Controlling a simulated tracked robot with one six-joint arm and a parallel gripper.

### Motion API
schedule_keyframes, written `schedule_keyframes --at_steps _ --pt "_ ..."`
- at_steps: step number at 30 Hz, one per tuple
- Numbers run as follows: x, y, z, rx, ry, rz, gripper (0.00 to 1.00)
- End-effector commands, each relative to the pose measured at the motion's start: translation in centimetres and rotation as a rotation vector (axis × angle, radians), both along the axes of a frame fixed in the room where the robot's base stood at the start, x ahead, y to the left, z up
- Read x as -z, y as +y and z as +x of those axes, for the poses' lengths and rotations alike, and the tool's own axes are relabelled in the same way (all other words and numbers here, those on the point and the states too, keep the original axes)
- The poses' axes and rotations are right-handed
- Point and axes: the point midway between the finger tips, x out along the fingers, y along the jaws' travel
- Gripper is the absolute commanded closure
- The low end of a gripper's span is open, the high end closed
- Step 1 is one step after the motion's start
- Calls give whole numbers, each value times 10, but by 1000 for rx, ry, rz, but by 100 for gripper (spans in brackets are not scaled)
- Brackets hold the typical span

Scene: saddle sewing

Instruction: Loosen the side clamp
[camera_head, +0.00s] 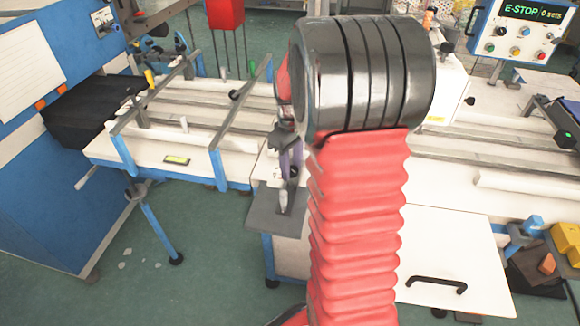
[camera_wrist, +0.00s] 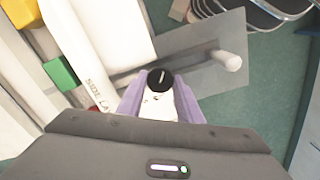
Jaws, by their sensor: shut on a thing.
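My gripper (camera_wrist: 158,98), with purple fingers, is shut on a pale piece with a round black, slotted knob (camera_wrist: 160,79). I take this to be part of the side clamp; the fingers and wrist hide its lower part. It is beside a grey plate (camera_wrist: 196,78) from which a white peg (camera_wrist: 228,61) sticks out. In the head view my gripper (camera_head: 288,172) points down just left of my red arm, over the grey plate (camera_head: 266,216) at the table's front edge. My arm hides much of the clamp there.
A blue-legged work table (camera_head: 140,148) extends left. A control box with an E-STOP display (camera_head: 516,32) stands at the right.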

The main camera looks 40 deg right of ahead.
Motion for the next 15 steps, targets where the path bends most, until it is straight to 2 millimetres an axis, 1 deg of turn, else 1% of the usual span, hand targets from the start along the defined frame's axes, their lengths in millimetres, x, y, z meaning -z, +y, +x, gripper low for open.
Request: schedule_keyframes --at_steps 15 --pt "0 1 1 -489 -3 1 90"
